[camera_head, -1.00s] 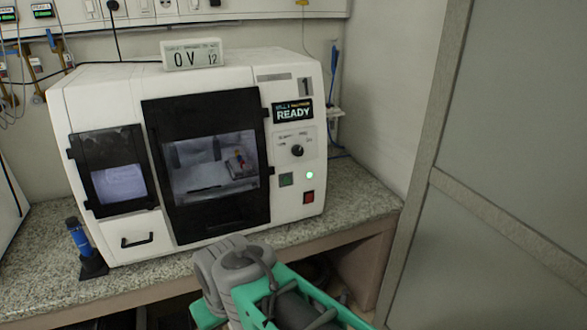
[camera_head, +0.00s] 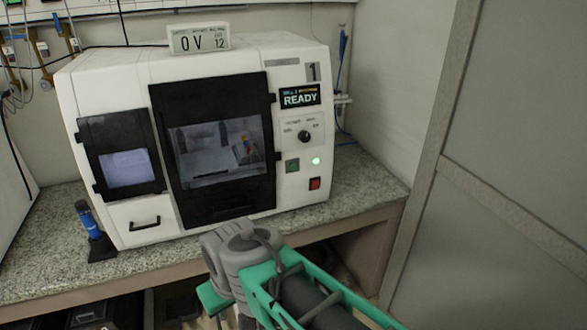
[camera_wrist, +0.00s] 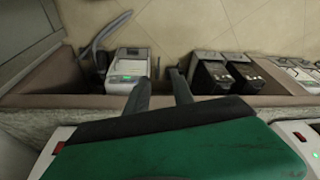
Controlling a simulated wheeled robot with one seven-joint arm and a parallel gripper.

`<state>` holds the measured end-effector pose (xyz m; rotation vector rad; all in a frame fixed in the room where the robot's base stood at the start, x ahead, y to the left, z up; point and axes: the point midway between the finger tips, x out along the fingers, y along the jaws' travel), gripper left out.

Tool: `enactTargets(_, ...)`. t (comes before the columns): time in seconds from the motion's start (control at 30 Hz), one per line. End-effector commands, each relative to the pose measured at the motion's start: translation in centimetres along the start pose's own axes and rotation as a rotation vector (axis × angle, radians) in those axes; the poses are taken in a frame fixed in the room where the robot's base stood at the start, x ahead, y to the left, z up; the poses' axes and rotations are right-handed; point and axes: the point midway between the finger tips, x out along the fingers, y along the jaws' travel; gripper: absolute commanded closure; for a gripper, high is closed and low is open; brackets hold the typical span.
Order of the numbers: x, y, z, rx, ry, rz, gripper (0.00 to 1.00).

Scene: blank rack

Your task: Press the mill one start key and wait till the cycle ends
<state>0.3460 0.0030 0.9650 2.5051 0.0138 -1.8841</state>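Mill one (camera_head: 255,72) is a white machine with a "1" on its upper right, standing on the counter. Its display (camera_head: 300,96) reads READY. I cannot read labels by the keys. The dark-framed doors look shut. In the wrist view my gripper (camera_wrist: 161,85) shows two dark fingers apart with nothing between them. My arm is low in front of the mill in the head view; the fingertips are not clear there.
A small "0V 12" display box (camera_head: 199,38) sits on top of the mill. A blue tool in a black stand (camera_head: 95,230) is at its left. The speckled counter (camera_head: 350,195) is bare at the right, beside a grey partition (camera_head: 500,190). Boxes (camera_wrist: 215,75) show low down.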

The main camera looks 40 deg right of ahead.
Motion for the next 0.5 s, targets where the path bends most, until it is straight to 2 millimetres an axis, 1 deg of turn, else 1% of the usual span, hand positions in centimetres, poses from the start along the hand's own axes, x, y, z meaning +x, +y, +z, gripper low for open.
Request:
enactTargets(0.03,0.00,0.00,0.00,0.000,0.000,0.000,0.76)
enactTargets(0.33,0.00,0.00,0.00,0.000,0.000,0.000,1.00)
enactTargets(0.5,0.00,0.00,0.00,0.000,0.000,0.000,1.00)
